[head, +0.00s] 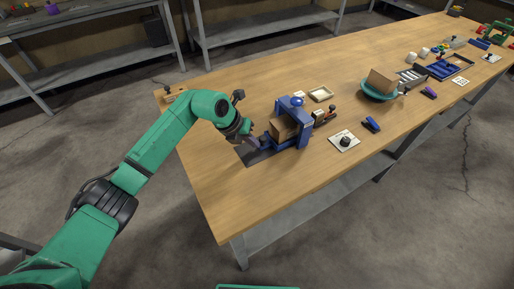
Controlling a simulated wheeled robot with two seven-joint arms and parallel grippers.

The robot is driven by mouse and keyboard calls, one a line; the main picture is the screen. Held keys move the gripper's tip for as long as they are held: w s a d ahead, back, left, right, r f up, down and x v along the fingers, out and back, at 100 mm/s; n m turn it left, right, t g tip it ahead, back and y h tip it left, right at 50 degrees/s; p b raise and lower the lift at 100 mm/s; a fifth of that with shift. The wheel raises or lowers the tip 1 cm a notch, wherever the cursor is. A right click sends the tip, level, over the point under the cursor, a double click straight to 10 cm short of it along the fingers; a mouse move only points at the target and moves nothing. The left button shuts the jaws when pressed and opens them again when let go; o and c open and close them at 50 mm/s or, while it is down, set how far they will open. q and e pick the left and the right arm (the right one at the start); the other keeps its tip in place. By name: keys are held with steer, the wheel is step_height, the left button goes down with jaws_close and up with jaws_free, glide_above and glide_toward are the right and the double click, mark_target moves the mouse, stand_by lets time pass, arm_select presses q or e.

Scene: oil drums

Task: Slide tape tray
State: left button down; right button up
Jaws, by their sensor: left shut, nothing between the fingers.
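A blue taping press (303,122) with a round blue knob on top stands near the left end of the wooden table. A brown cardboard box (283,128) sits within its frame, on what looks like a low blue tray (290,144). A dark flat plate (256,156) lies at the left of the press. My left gripper (257,143) is shut and empty, at the left end of the tray, beside the box. I cannot tell whether its fingertips touch the tray. My right gripper is not in view.
A teal round scale (378,91) carries a box. The table's front left corner is clear.

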arm_select(q)
steer(key=shift+w+d+b, duration=0.3)
steer(key=shift+w+d, duration=0.05)
steer(key=shift+d, duration=0.2)
steer(key=shift+w+d+b, duration=0.25)
steer(key=shift+w+d, duration=0.05)
steer(key=shift+d, duration=0.2)
steer(key=shift+s+a+p, duration=0.4)
steer(key=shift+s+a, duration=0.15)
steer(key=shift+a, duration=0.3)
step_height(320, 180, up, 8)
steer(key=p, duration=0.5)
